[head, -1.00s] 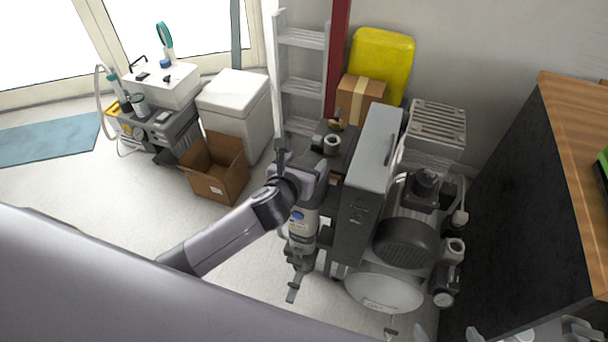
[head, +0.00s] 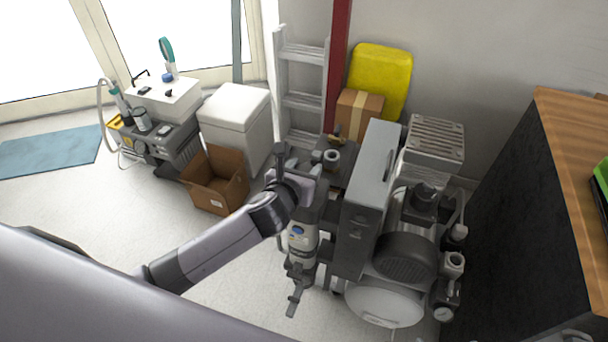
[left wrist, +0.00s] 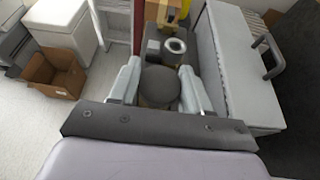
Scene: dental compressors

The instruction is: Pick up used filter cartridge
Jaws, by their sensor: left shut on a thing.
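My left gripper (left wrist: 160,88) is shut on a round dark grey piece, which looks like the used filter cartridge (left wrist: 160,84), seen end-on between the two pale fingers in the left wrist view. In the head view my left gripper (head: 311,182) is beside the compressor's grey cabinet (head: 366,185), and the fingers and the held piece are mostly hidden there. I cannot tell whether the piece is clear of its seat. A grey and white filter housing (head: 300,243) hangs below the gripper.
A dark unit with a white ring-topped port (head: 332,158) stands just beyond the gripper. An open cardboard box (head: 216,180) and a white bin (head: 236,125) are on the floor to the left. A wooden-topped bench (head: 575,135) is at right.

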